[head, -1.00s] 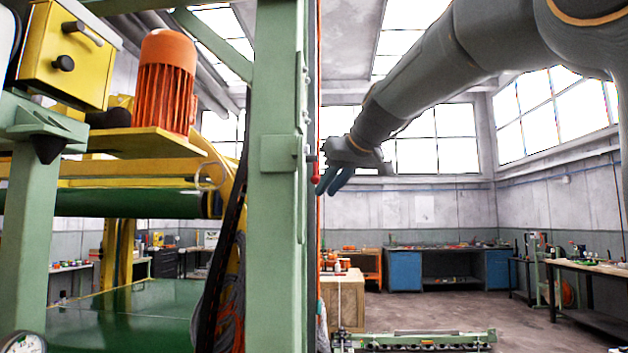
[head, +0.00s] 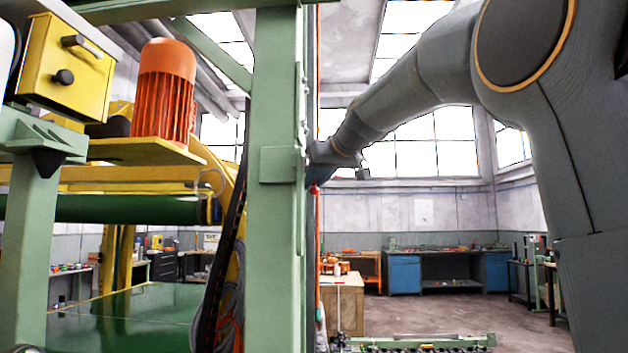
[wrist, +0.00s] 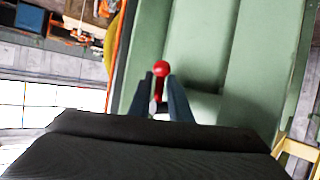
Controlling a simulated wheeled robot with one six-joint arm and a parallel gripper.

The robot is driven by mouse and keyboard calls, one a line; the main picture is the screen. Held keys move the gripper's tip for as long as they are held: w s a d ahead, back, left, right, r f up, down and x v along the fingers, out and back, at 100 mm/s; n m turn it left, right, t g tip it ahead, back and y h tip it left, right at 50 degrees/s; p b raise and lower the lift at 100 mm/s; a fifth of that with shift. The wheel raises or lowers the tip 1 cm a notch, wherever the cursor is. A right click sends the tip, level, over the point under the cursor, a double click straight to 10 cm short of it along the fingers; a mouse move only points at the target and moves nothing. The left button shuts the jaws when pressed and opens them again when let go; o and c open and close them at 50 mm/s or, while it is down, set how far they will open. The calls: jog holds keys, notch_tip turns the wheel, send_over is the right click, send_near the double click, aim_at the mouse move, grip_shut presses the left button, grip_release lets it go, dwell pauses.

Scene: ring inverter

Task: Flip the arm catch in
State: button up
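The arm catch appears as a small lever with a red ball knob (head: 315,189) on the right side of the green post; it also shows in the wrist view (wrist: 161,69). In the wrist view, its short red stem lies between the two dark fingers of my gripper (wrist: 163,88). The fingers stand apart, one on each side, with the stem closer to the left finger. Whether a finger touches it I cannot tell. In the head view, my gripper is at the post just above the knob, and its fingertips are mostly hidden.
The green post (head: 278,230) stands directly beside my gripper. Left of it are an orange motor (head: 166,90), a yellow box (head: 66,62) and a green roller (head: 130,208). A low green rail unit (head: 420,341) lies on the floor at right. Blue workbenches (head: 404,272) stand far back.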

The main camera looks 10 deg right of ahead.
jog(key=shift+c, duration=0.2)
grip_shut()
jog(key=g+p, duration=0.1)
jog(key=p, duration=0.1)
jog(key=shift+s+r+p, duration=0.1)
jog(key=shift+s+p, duration=0.05)
jog(key=shift+p, duration=0.2)
jog(key=shift+a+f+m, duration=0.1)
jog(key=shift+f+m, duration=0.15)
jog(key=shift+m, duration=0.05)
jog(key=shift+o, duration=0.2)
grip_release()
